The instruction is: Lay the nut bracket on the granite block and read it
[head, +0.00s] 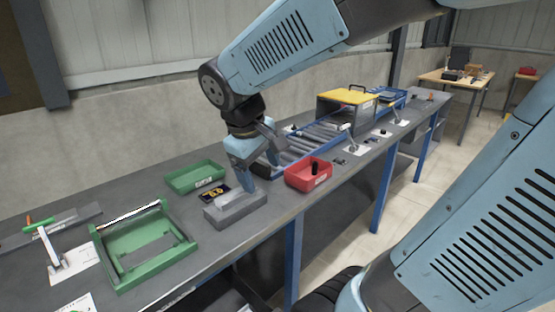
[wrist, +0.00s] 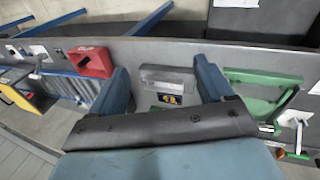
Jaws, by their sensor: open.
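The granite block (head: 235,208) is a grey slab near the front edge of the bench; it also shows between my fingers in the wrist view (wrist: 165,76). My gripper (head: 256,182) is open, pointing down just above and behind the block; its two fingers stand apart on either side in the wrist view (wrist: 163,70). I see nothing held between them. A black display with yellow digits (head: 214,191) sits beside the block, and shows in the wrist view (wrist: 168,98); its digits are too small to read surely. I cannot make out the nut bracket clearly.
A red bin (head: 308,176) with a dark upright piece stands right of the block. A green bin (head: 195,177) and a green tray frame (head: 145,248) are left. A roller conveyor (head: 312,142) runs behind, towards a yellow-topped box (head: 347,97).

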